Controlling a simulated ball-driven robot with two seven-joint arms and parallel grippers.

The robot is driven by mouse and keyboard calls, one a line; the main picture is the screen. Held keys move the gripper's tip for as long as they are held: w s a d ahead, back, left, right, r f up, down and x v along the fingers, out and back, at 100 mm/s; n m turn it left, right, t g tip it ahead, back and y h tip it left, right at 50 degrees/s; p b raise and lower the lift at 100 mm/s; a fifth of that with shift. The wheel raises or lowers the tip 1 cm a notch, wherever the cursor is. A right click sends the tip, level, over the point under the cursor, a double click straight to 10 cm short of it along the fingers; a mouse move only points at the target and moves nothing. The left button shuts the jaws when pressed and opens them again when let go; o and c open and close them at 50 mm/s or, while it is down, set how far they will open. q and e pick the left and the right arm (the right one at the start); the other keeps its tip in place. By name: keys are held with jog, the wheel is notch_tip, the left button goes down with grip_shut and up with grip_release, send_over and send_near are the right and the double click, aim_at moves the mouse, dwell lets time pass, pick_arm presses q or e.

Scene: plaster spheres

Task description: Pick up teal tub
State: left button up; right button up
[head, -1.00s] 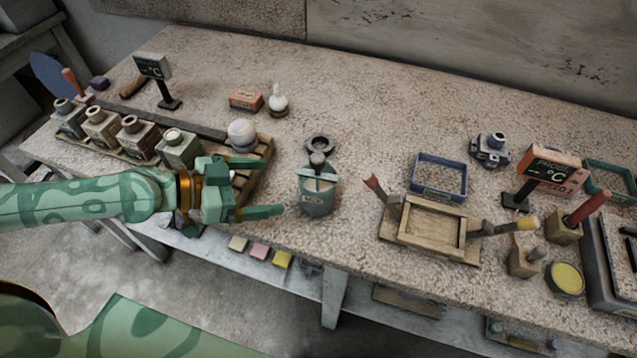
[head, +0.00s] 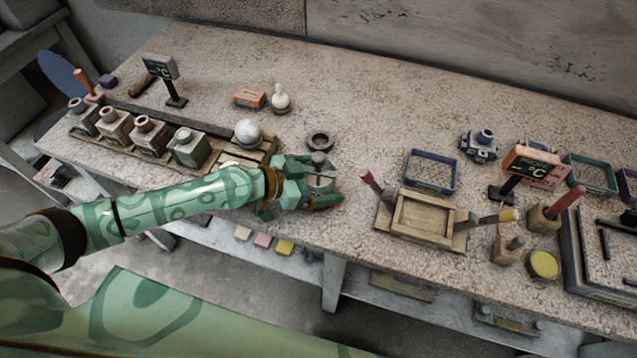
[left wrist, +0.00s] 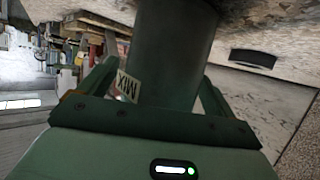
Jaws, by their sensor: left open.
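The teal tub (head: 320,183) stands near the front edge of the table, mostly hidden in the head view by my left gripper (head: 318,186). In the left wrist view the tub (left wrist: 172,55) is a dark green cylinder with a pale label reading "MIX". My left gripper is open, with one finger on either side of the tub. I cannot tell whether the fingers touch it. My right gripper is not in view.
A dark ring (head: 319,141) lies just behind the tub. A white sphere (head: 248,132) and several square bottles (head: 150,137) stand to the left. The table behind is mostly clear.

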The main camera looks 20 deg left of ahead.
aim_at(316, 168)
pick_arm(q)
jog(key=c, duration=1.5)
jog(key=shift+r+p, duration=0.35)
jog(key=shift+r, duration=0.3)
notch_tip(316, 168, up, 3)
jog(key=shift+f+p, duration=0.1)
jog(key=shift+p, duration=0.75)
jog(key=s+a+r+p, duration=0.1)
jog(key=s+r+p, duration=0.1)
jog(key=s+r, duration=0.1)
jog(key=s+a+r+p, duration=0.2)
jog(key=s+r, duration=0.1)
jog(key=s, duration=0.3)
jog(key=s+a+r+p, duration=0.1)
jog(key=s+r+p, duration=0.2)
jog(key=s, duration=0.1)
jog(key=shift+s+a, duration=0.2)
